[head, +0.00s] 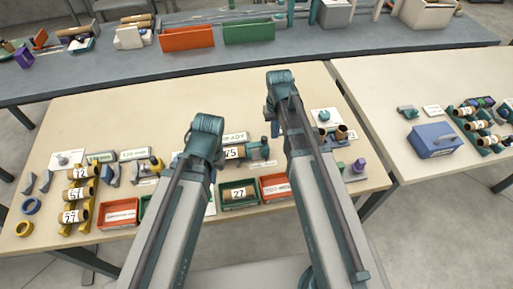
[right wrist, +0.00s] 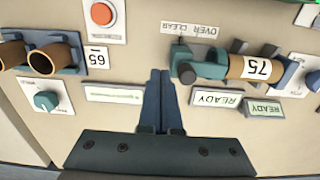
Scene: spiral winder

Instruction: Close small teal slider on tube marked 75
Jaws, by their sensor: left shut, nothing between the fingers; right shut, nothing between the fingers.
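The brown tube marked 75 (right wrist: 236,67) lies in a holder in the right wrist view, upper right. A teal slider piece (right wrist: 208,66) sits at its left end, beside a dark knob. In the head view the tube (head: 234,153) shows between my two arms, with the teal piece (head: 258,151) at its right end. My right gripper (right wrist: 160,72) is shut and empty, its fingers to the left of the slider and apart from it. My left gripper (head: 190,150) is shut and empty, mostly hidden by its own arm, left of the tube.
A red button (right wrist: 102,13), a tube marked 65 (right wrist: 50,60) and a teal knob (right wrist: 46,100) are left. Trays, including one with tube 27 (head: 238,194), line the front edge.

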